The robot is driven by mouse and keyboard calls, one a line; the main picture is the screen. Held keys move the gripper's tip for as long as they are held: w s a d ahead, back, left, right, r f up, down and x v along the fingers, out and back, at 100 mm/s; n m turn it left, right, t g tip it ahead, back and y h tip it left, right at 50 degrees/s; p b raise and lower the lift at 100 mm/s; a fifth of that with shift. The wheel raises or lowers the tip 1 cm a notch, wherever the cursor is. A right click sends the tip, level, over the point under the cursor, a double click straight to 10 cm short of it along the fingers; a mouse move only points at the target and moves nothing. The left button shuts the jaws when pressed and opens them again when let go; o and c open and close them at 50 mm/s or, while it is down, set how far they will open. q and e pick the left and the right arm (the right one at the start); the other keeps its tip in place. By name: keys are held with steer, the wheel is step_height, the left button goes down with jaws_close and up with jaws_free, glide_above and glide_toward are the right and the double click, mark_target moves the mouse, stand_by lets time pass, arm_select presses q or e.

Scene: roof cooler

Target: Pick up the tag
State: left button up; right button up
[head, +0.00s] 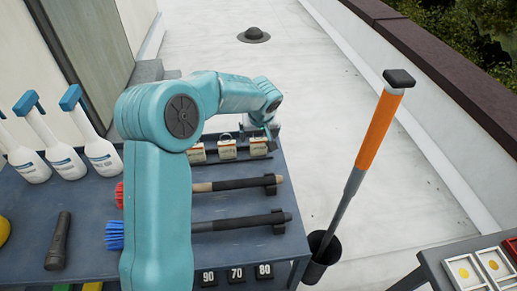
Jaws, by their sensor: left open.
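Three small cream tags with dark print and orange lower edges stand in a row at the back of the blue-grey table: a left tag (197,154), a middle tag (228,150) and a right tag (258,148). The middle tag shows a ring at its top. My left arm reaches over the table, and my left gripper (264,122) is open, just above and behind the right tag. The gripper's fingers are small and partly hidden, so I cannot tell whether they touch it. My right gripper is not in view.
Two brushes with dark handles, a red one (240,184) and a blue one (240,223), lie in front of the tags. White spray bottles (98,150) and a torch (59,240) are at left. Number plates (236,274) sit in front. An orange-handled tool (379,130) stands at right.

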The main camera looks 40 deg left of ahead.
mark_target(259, 140)
arm_select(q)
steer(key=x, duration=0.5)
steer(key=shift+d+f+p, duration=0.1)
steer(key=shift+f+p, duration=0.3)
steer(key=shift+s+r, duration=0.1)
steer(key=shift+s, duration=0.05)
steer(key=c, duration=1.1)
steer(key=shift+o, duration=0.2)
step_height(259, 140, up, 20)
steer(key=shift+p, duration=0.45)
